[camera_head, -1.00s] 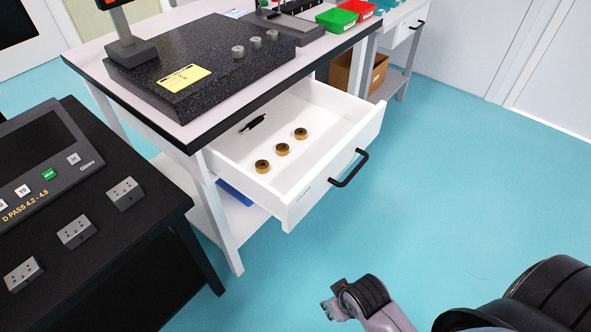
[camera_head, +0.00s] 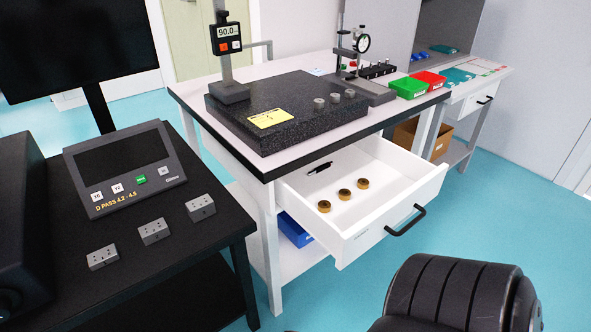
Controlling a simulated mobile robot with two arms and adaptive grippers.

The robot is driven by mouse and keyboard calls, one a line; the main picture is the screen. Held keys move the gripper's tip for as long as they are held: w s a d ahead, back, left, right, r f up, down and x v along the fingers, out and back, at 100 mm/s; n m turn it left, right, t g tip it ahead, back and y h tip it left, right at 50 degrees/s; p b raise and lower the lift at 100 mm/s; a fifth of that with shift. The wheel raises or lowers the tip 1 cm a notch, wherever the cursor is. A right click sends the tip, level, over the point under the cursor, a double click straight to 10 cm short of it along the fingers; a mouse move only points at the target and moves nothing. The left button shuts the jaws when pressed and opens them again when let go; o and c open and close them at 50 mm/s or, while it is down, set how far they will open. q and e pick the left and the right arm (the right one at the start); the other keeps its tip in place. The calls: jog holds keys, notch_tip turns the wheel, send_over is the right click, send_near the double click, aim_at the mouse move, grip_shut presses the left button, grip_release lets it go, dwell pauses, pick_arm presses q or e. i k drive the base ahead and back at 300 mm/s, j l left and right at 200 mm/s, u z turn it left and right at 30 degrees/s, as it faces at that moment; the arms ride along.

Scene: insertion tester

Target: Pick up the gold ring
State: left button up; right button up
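Three gold rings lie in a slanted row inside the open white drawer (camera_head: 408,207): a near-left one (camera_head: 324,206), a middle one (camera_head: 343,194) and a far-right one (camera_head: 362,183). They are apart from one another and lie flat on the drawer floor. Neither of my grippers shows in the head view, so whether they are open or shut is hidden. A dark ribbed part of my arm fills the lower right, in front of and below the drawer. Nothing touches the rings.
A black table (camera_head: 180,243) with a tester panel (camera_head: 125,165) and grey blocks (camera_head: 154,232) stands at left. A black pen-like object (camera_head: 320,168) lies in the drawer.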

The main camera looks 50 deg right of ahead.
aim_at(345, 195)
jog(key=k+l+u, duration=0.2)
jog(key=l, duration=0.3)
jog(key=k+l+u, duration=0.15)
jog(key=l, duration=0.3)
jog(key=k+l+u, duration=0.2)
jog(key=l, duration=0.25)
jog(key=k+l+u, duration=0.2)
jog(key=k+l, duration=0.1)
jog(key=l, duration=0.15)
